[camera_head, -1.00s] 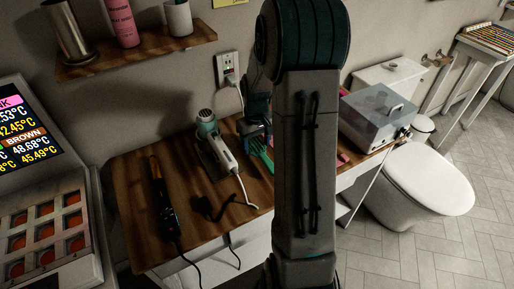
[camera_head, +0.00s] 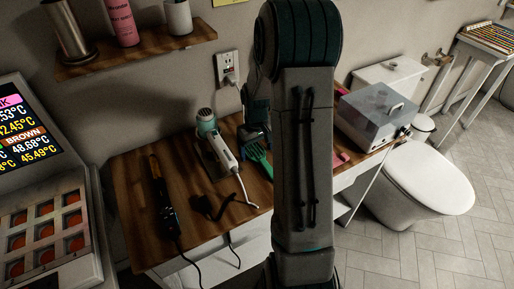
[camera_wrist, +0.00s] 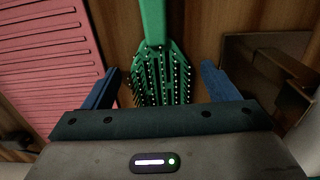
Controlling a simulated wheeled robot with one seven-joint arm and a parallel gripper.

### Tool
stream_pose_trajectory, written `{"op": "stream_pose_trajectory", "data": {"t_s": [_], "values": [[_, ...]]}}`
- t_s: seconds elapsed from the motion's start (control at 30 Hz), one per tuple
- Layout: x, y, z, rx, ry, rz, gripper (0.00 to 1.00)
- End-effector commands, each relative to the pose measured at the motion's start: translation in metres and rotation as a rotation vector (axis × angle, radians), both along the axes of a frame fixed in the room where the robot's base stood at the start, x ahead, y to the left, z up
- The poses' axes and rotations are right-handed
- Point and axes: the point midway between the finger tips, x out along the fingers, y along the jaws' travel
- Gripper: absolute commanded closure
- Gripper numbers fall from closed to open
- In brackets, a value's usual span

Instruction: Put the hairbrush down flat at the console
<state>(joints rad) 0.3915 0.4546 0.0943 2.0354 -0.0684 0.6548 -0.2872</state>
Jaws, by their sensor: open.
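The green hairbrush (camera_head: 260,158) is at the wooden console (camera_head: 137,184), partly hidden by my arm in the head view. In the wrist view its bristled head (camera_wrist: 160,88) faces the camera, bristles up, and its handle runs to the top edge. It appears to lie flat on the wood. My gripper (camera_wrist: 161,72) is open, with one blue finger on each side of the brush head and visible gaps between. In the head view my gripper (camera_head: 255,122) is just behind the brush, mostly covered by my arm.
A pink ridged mat (camera_wrist: 50,55) lies left of the brush in the wrist view. A clear-lidded box (camera_head: 375,112) stands at the right end.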

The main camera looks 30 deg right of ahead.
Motion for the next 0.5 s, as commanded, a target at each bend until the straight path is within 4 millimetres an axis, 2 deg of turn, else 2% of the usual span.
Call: {"op": "stream_pose_trajectory", "data": {"t_s": [0.17,0.5], "values": [[0.001,-0.001,0.02,-0.002,-0.004,0.0,0.19],[0.001,0.0,0.092,-0.002,-0.004,-0.001,0.19]]}}
